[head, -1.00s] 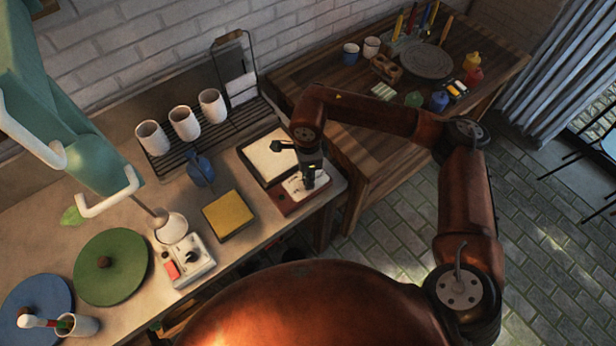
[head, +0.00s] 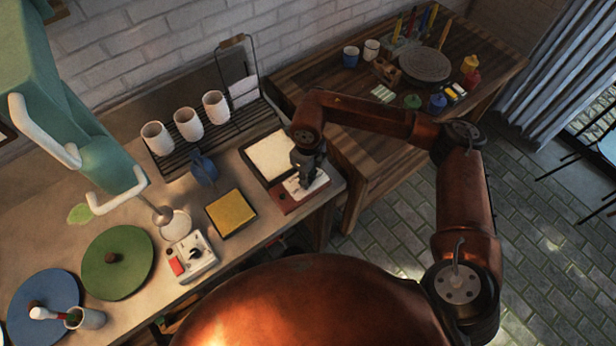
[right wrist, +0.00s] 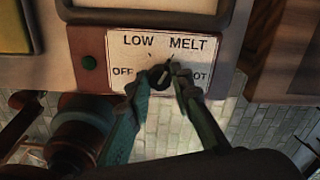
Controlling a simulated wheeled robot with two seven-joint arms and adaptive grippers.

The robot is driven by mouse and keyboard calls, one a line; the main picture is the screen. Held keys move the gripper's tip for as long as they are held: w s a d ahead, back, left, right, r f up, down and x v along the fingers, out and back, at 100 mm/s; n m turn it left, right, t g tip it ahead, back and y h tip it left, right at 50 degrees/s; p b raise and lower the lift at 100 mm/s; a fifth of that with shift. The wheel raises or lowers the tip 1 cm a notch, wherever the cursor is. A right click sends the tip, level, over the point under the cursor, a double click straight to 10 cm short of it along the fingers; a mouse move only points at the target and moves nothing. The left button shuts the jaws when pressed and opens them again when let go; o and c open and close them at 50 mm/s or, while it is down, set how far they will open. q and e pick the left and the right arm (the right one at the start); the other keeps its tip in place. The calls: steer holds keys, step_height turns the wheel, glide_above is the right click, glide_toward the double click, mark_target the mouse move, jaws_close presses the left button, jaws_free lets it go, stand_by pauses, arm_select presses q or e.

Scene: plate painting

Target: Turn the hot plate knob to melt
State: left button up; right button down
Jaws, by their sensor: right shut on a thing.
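The hot plate (head: 284,199) is a reddish-brown box with a pale top surface, at the right end of the counter. Its white dial panel (right wrist: 150,47) reads OFF, LOW, MELT and a partly hidden word ending in "OT". My right gripper (right wrist: 158,80) is shut on the knob, one finger on each side; in the head view the gripper (head: 306,180) covers the knob. My left gripper does not show.
A yellow sponge-like block (head: 231,213) and a white box with a red switch and black knob (head: 191,256) stand left of the hot plate. White cups (head: 188,124) stand on a rack behind. A wooden table (head: 345,175) adjoins on the right.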

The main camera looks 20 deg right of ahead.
steer(key=shift+m, duration=0.4)
steer(key=c, duration=1.7)
jaws_free()
steer(key=shift+r, duration=0.1)
step_height(320, 180, up, 12)
steer(key=shift+f, duration=0.1)
